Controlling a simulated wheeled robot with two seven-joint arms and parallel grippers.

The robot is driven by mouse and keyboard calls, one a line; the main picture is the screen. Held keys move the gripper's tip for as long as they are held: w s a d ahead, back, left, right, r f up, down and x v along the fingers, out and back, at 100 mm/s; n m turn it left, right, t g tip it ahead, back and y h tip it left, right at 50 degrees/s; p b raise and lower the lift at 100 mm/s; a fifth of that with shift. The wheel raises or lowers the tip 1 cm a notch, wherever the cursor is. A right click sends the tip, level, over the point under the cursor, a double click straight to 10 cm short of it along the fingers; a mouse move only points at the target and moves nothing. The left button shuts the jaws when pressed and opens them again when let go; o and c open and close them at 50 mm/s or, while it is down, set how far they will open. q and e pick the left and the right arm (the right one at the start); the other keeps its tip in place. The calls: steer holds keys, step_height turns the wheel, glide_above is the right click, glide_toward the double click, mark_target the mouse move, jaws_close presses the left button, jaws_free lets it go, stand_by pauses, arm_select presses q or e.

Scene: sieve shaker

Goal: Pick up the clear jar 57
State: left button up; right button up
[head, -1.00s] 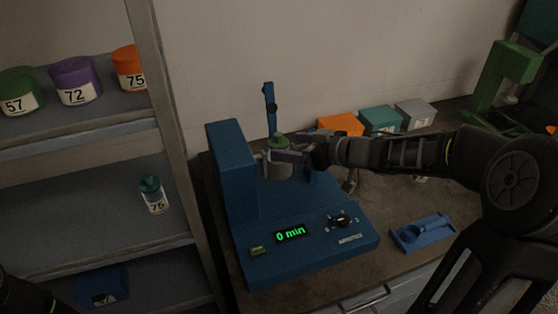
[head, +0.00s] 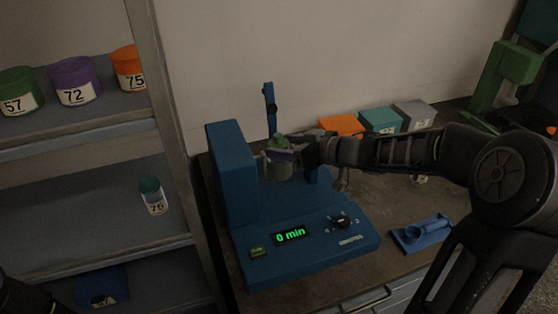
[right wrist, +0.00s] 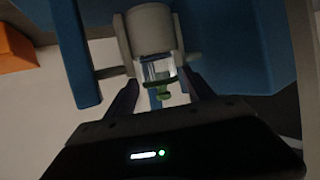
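A small clear jar with a green lid (head: 280,141) is at the blue shaker (head: 226,165). In the right wrist view the clear jar (right wrist: 157,70) meets a grey cylindrical holder (right wrist: 150,30), and its green lid points toward my gripper. No number is readable on it. My right gripper (head: 284,156) is at the jar. Its two fingers (right wrist: 160,90) stand on either side of the lid and jar, with gaps visible in the wrist view, so it looks open. The left gripper does not show; only a dark part of my left arm is at the bottom left.
A shelf at left holds a green tub 57 (head: 19,91), a purple tub 72 (head: 74,80), an orange tub 75 (head: 128,68) and a teal-lidded jar (head: 152,195). Orange, teal and grey boxes (head: 415,113) stand behind my right arm. A blue holder (head: 422,234) lies at front right.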

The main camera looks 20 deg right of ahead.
jaws_close()
stand_by(0.5)
